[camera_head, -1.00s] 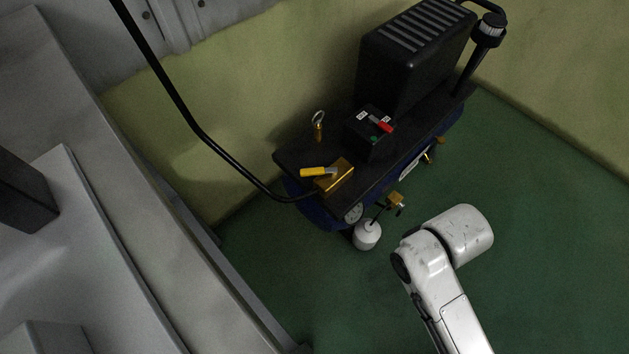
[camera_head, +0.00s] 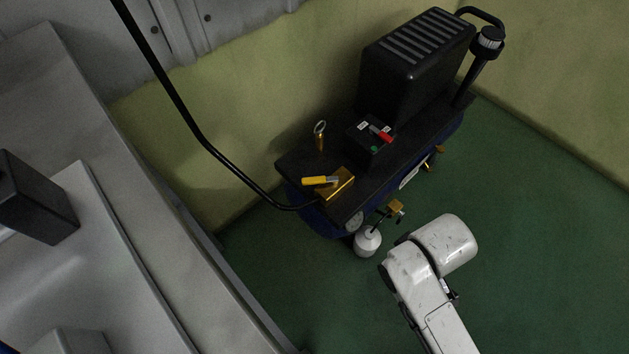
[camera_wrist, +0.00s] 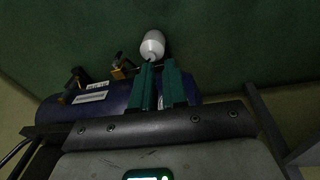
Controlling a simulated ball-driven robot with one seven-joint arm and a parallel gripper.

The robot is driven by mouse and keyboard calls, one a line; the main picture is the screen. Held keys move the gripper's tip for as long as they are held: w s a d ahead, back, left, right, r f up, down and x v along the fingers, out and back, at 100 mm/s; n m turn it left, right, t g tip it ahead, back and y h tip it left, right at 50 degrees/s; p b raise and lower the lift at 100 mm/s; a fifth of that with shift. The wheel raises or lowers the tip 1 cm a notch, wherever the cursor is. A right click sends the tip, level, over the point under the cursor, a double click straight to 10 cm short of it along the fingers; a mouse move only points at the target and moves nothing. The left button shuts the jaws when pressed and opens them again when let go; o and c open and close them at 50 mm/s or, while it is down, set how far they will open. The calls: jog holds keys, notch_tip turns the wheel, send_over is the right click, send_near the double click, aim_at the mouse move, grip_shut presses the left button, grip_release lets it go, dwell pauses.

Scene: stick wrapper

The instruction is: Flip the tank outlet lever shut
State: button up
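The yellow-handled outlet lever (camera_head: 320,181) sits on a brass block (camera_head: 338,187) at the near left end of the compressor's black top plate. Its handle points left, roughly level. The blue tank (camera_head: 318,219) lies under the plate. In the wrist view the tank (camera_wrist: 113,103) shows behind my gripper, but I cannot make out the yellow lever there. My gripper (camera_wrist: 161,72) has two green fingers standing apart with a gap between them and nothing held. In the head view my arm is right of the tank's near end, and its fingers are hidden.
A white bottle (camera_head: 367,242) hangs or stands at the tank's near end; it also shows beyond my fingertips in the wrist view (camera_wrist: 152,45). A black hose (camera_head: 215,148) runs to the brass block. A ring-topped brass fitting (camera_head: 320,135) stands nearby. Green floor lies open at right.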

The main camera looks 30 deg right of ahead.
jog(key=w+r+n+h+p, duration=0.1)
jog(key=n+p, duration=0.1)
jog(key=w+r+n+t+p, duration=0.1)
jog(key=w+n+p, duration=0.1)
jog(key=n, duration=0.1)
jog(key=w+a+r+n+h+p, duration=0.1)
jog(key=w+r+n+p, duration=0.1)
jog(key=n+p, duration=0.1)
jog(key=shift+t+h, duration=0.3)
grip_shut()
jog(key=w+a+r+n+t+p, duration=0.3)
jog(key=a+n+p, duration=0.3)
jog(key=n, duration=0.5)
jog(key=w+a+r+n+t+p, duration=0.3)
jog(key=a+n+p, duration=0.4)
jog(key=n, duration=0.4)
jog(key=shift+w+a+r, duration=0.25)
jog(key=shift+w+a, duration=0.05)
jog(key=shift+w, duration=0.1)
jog(key=shift+f, duration=0.1)
jog(key=b, duration=1)
send_near(314, 180)
jog(key=w+f, duration=0.3)
jog(key=f, duration=0.2)
jog(key=shift+w+d+f, duration=0.2)
jog(key=shift+w+d, duration=0.05)
jog(key=shift+d, duration=0.25)
